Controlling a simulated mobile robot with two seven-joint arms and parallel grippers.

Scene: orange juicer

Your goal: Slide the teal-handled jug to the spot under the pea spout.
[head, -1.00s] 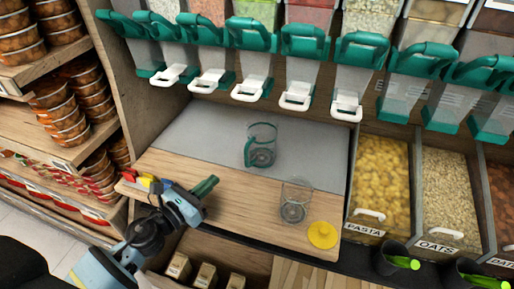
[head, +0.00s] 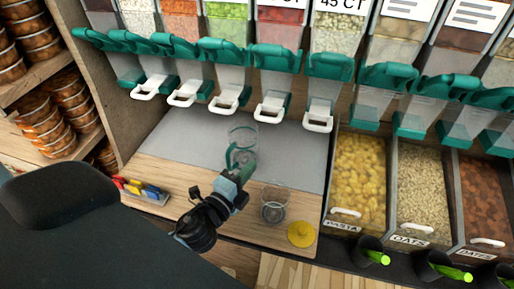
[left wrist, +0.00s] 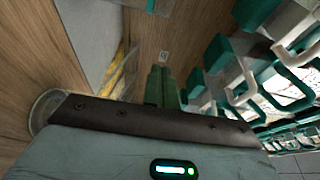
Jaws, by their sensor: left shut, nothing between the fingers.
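The clear jug with the teal handle (head: 243,134) stands upright on the grey mat behind the wooden board in the head view. The pea spout (head: 225,100), with a white lever, hangs under the bin of green peas (head: 228,28), behind and slightly left of the jug. My left gripper (head: 238,160) is shut and empty at the jug's near side, overlapping its handle in the picture. I cannot tell whether they touch. Its closed green fingers (left wrist: 161,86) show in the left wrist view. My right gripper is not in view.
A clear handleless jar (head: 274,203) stands on the wooden board (head: 170,174), right of my left gripper, with a yellow lid (head: 301,234) nearby. Colourful clips (head: 140,189) lie at the board's left. Pasta (head: 358,170) and oats bins stand right. Grey mat left of the jug is clear.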

